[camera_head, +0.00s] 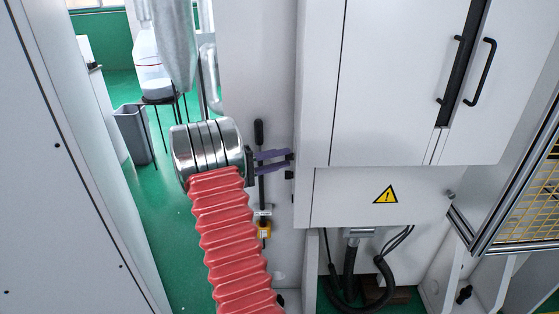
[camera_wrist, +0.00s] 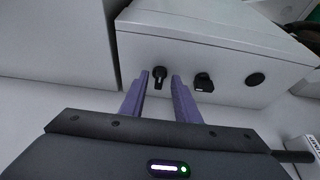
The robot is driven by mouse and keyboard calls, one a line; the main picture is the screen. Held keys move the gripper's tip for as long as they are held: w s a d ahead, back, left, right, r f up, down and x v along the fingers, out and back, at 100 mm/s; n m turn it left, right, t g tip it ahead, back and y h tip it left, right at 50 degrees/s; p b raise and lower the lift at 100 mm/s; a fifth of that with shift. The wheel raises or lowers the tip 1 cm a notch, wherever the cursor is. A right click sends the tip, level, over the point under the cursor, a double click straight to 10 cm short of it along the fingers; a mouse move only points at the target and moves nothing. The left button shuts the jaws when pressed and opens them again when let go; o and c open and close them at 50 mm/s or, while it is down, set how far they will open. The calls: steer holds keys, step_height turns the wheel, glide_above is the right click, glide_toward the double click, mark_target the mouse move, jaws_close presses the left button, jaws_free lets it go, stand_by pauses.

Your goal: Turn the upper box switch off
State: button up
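The switch box (camera_wrist: 225,50) shows a pale face with a row of black controls in the wrist view. A black rotary switch (camera_wrist: 159,78) stands at the left of the row, its handle upright in the picture. A second black switch (camera_wrist: 203,83) is to its right, just beyond the right finger. My gripper (camera_wrist: 161,75) is open, with one purple finger on each side of the left switch and a gap between them. I cannot tell whether either finger touches it. In the head view my gripper (camera_head: 289,156) points right at the cabinet's side; the switches there are small and partly hidden.
A round black button (camera_wrist: 255,79) is at the right of the row. The white cabinet (camera_head: 400,90) with a black handle fills the right of the head view. A warning sign (camera_head: 386,194) and hanging black cables (camera_head: 350,262) are lower down. A white panel (camera_head: 65,190) stands left.

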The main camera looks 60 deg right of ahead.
steer(key=shift+c, duration=0.6)
jaws_close()
